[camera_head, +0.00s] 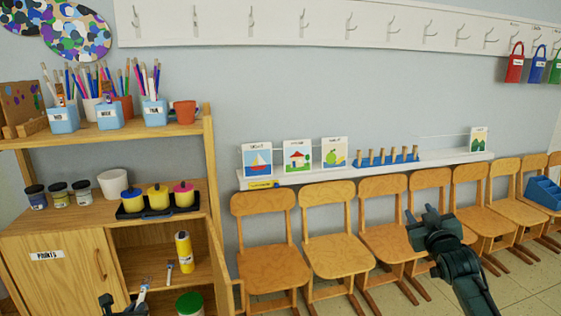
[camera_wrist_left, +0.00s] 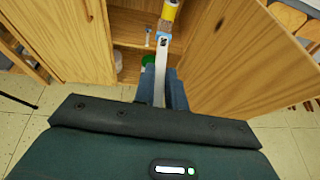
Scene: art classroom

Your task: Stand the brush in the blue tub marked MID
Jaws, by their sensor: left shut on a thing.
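My left gripper (camera_head: 124,303) is low at the front left, before the open cupboard. It is shut on a pale-handled brush (camera_wrist_left: 161,75) with a blue tag, which points away from me into the cupboard's view; it also shows in the head view (camera_head: 142,292). The three blue tubs stand on the upper shelf, above and left of the gripper, holding brushes or pencils. The left tub (camera_head: 63,120) has a label that seems to read MID; the middle tub (camera_head: 110,117) and right tub (camera_head: 155,114) bear other small labels. My right gripper (camera_head: 427,214) is open and empty before the chairs.
A yellow bottle (camera_head: 184,254) and a small tagged tool (camera_head: 169,272) are on the cupboard shelf. The cupboard's open door (camera_wrist_left: 235,65) stands to the right. A tray of paint pots (camera_head: 158,208) is on the counter. An orange pot (camera_head: 185,112) stands beside the right tub.

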